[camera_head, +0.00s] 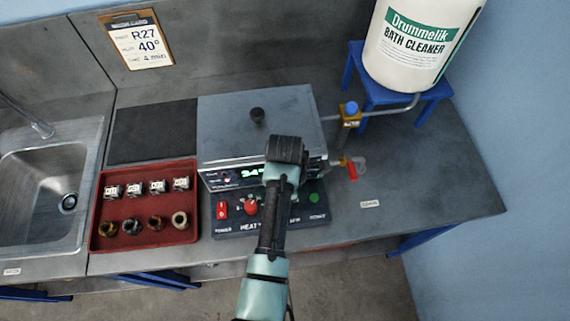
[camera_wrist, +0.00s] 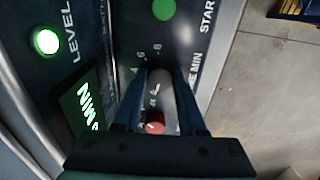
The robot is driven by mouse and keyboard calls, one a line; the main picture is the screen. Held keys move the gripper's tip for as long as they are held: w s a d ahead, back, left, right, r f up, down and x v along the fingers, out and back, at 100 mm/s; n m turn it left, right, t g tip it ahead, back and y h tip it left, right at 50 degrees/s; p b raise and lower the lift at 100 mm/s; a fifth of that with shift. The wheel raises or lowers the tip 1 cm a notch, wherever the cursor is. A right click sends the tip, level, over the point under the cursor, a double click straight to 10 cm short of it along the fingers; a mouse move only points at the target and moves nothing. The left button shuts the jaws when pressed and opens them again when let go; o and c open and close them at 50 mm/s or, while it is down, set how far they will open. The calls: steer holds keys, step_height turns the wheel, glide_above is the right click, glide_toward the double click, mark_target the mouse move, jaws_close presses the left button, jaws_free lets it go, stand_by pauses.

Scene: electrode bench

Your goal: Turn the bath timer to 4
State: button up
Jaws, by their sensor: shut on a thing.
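The bath timer is a grey knob (camera_wrist: 160,88) on the dark control panel, beside the lettering "TIME MIN". In the wrist view my gripper (camera_wrist: 162,98) has its two blue-grey fingers on either side of this knob, shut on it. Small scale numbers show around the knob, but its pointer setting cannot be read.
A green start button (camera_wrist: 164,9) and a lit level lamp (camera_wrist: 46,41) sit near the knob. A red knob (camera_head: 251,207) and red power switch (camera_head: 222,210) are to its left. A red tray (camera_head: 98,230) holds several parts. A card (camera_head: 141,40) reads R27, 40°, 4 min.

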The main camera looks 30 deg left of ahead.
jaws_close()
steer(key=m+p, duration=0.1)
steer(key=m, duration=0.1)
steer(key=shift+r+m, duration=0.1)
steer(key=shift+m, duration=0.3)
steer(key=m+p, duration=0.1)
steer(key=m, duration=0.4)
steer(key=shift+p, duration=0.35)
steer(key=m, duration=0.4)
steer(key=shift+m+p, duration=0.4)
steer(key=shift+m, duration=1.5)
